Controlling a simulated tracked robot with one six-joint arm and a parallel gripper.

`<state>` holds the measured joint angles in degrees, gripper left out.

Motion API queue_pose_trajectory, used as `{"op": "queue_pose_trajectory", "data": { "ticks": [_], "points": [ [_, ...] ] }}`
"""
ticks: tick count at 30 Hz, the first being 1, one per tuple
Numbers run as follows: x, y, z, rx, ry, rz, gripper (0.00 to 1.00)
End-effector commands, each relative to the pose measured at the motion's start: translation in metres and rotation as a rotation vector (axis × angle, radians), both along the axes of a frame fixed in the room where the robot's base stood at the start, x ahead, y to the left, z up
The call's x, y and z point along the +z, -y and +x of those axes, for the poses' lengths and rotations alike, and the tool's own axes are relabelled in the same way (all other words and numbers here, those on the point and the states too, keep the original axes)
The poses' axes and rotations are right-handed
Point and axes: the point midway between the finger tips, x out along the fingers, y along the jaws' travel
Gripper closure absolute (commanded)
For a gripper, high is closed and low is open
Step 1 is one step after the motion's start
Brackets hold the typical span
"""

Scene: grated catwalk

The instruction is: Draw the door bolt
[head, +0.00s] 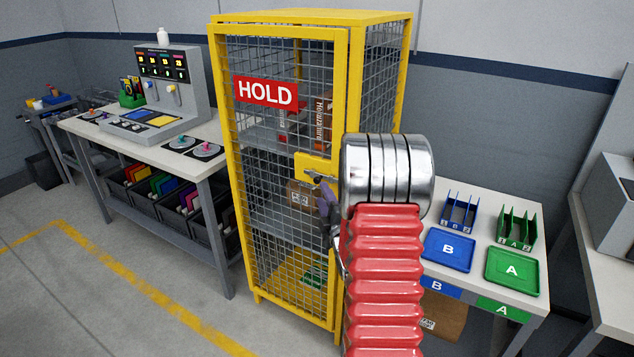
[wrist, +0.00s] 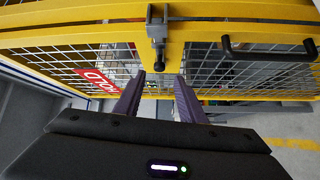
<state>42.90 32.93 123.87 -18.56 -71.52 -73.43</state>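A yellow mesh cage (head: 340,80) stands in the middle of the head view, with its door (head: 227,150) closed and a red HOLD sign on it. A grey metal bolt (wrist: 157,35) sits on the door's yellow frame in the wrist view, its knob sticking out toward me. In the head view the bolt (head: 318,178) is small and partly hidden by my arm. My gripper (wrist: 159,80) is open, its two purple-grey fingers apart. The knob lines up with the gap between the fingertips; I cannot tell whether it lies between them. The gripper (head: 327,196) is close to the door in the head view.
A black door handle (wrist: 270,50) is to the right of the bolt. Boxes (head: 300,195) are inside the cage. A bench with a console (head: 175,85) stands left, and a table with a blue tray (head: 447,250) and green tray (head: 515,270) stands right. The left floor is clear.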

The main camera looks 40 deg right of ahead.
Motion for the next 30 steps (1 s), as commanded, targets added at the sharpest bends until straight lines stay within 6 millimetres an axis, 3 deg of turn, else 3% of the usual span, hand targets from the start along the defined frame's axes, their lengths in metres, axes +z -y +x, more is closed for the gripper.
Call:
{"op": "queue_pose_trajectory", "data": {
  "ticks": [15,21,30],
  "points": [
    [0.004,0.031,0.066,0.0,0.0,-0.001,0.64],
    [0.005,0.037,0.077,0.0,0.0,0.0,0.64],
    [0.006,0.037,0.078,-0.001,0.0,0.0,0.64]
  ]
}}
